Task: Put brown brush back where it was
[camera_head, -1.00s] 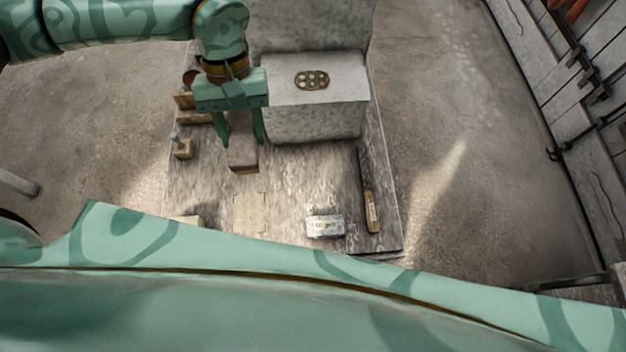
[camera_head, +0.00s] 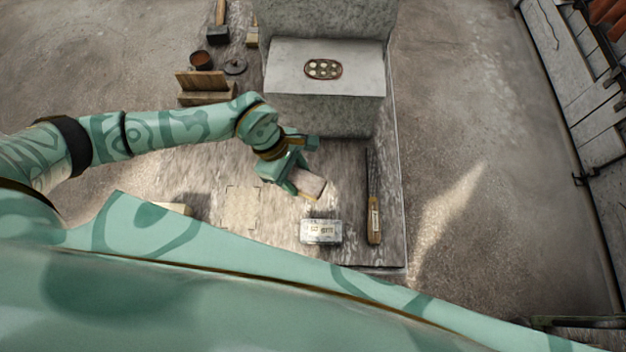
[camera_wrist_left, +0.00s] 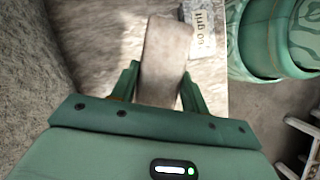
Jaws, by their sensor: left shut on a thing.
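My left gripper (camera_head: 297,182) is shut on a block that I take to be the brown brush (camera_head: 311,187), with a pale pinkish-grey face and a brown edge. It is tilted, and appears just above and behind the grit block in the head view. In the left wrist view the brush (camera_wrist_left: 166,50) sits between the two fingers of the left gripper (camera_wrist_left: 161,78). I cannot tell how high it is above the board. A pale rectangular outline (camera_head: 241,207) lies bare on the board to the left. My right gripper is not in view.
The labelled grit block (camera_head: 320,231) lies right by the brush, and also shows in the left wrist view (camera_wrist_left: 203,30). A wooden-handled tool (camera_head: 374,215) lies further right. A large stone block (camera_head: 325,107) bearing an oval dish (camera_head: 323,68) stands behind. A wooden holder (camera_head: 205,85) is back left.

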